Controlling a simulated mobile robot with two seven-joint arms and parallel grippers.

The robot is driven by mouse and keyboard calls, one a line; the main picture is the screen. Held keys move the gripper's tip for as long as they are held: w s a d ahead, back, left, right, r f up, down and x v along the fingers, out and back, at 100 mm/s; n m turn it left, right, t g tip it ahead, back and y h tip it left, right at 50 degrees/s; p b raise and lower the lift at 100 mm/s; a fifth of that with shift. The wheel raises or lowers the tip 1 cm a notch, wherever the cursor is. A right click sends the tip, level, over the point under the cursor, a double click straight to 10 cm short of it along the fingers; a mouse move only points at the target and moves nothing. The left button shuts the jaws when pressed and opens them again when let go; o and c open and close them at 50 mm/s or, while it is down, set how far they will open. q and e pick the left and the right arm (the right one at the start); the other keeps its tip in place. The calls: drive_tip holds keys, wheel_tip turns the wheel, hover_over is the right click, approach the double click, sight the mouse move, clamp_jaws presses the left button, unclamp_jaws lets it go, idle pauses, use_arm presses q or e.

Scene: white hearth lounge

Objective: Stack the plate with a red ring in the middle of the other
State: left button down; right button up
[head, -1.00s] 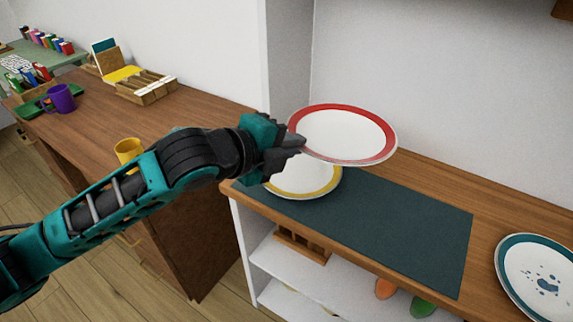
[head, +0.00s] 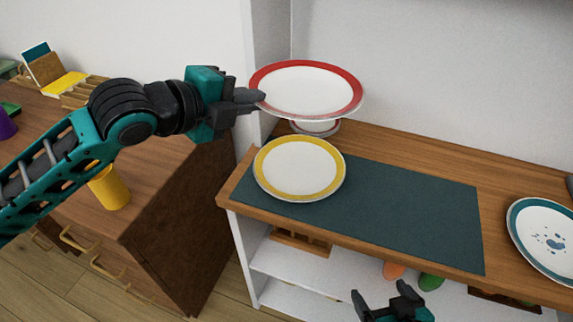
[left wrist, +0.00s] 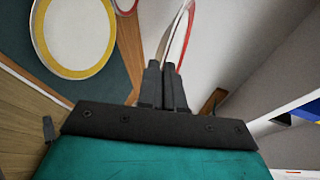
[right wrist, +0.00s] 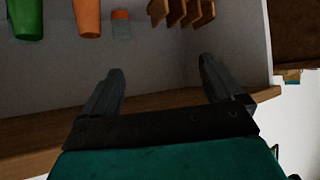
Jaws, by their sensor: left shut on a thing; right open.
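The plate with a red ring (head: 308,92) is held in the air by its left rim. My left gripper (head: 256,97) is shut on that rim. In the left wrist view the red-ringed plate (left wrist: 177,45) shows nearly edge-on between the fingers (left wrist: 166,82). The plate with a yellow ring (head: 299,168) lies flat on the dark mat, below and a little nearer than the held plate. It also shows in the left wrist view (left wrist: 75,30). My right gripper (head: 388,302) is open and empty in front of the shelf; its spread fingers show in the right wrist view (right wrist: 160,90).
The dark green mat (head: 420,222) has free room right of the yellow-ringed plate. A teal-rimmed plate (head: 548,238) lies at the far right. A whitish dish (head: 316,129) is partly hidden behind the held plate. A yellow cup (head: 110,188) stands on the left cabinet.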

use_arm(q)
drive_tip(key=b, duration=0.3)
hover_over(260, 181)
drive_tip(key=f, duration=0.9)
drive_tip(key=s+a+f, duration=0.1)
drive_tip(key=f, duration=0.4)
drive_tip(key=shift+f, duration=0.85)
wheel_tip(260, 181, down, 4)
drive_tip(key=shift+b, duration=0.4)
use_arm(e)
drive_tip(key=shift+w+a+f+y, duration=0.25)
drive_tip(key=shift+a+f, duration=0.15)
drive_tip(key=shift+a, duration=0.15)
drive_tip(key=shift+w+a+f+y, duration=0.15)
drive_tip(key=shift+w+a+f, duration=0.1)
drive_tip(key=shift+a+f, duration=0.2)
use_arm(q)
drive_tip(key=c, duration=1.3)
unclamp_jaws()
drive_tip(key=shift+s+f, duration=0.1)
drive_tip(key=shift+f, duration=0.2)
use_arm(e)
drive_tip(key=shift+a+r, duration=0.1)
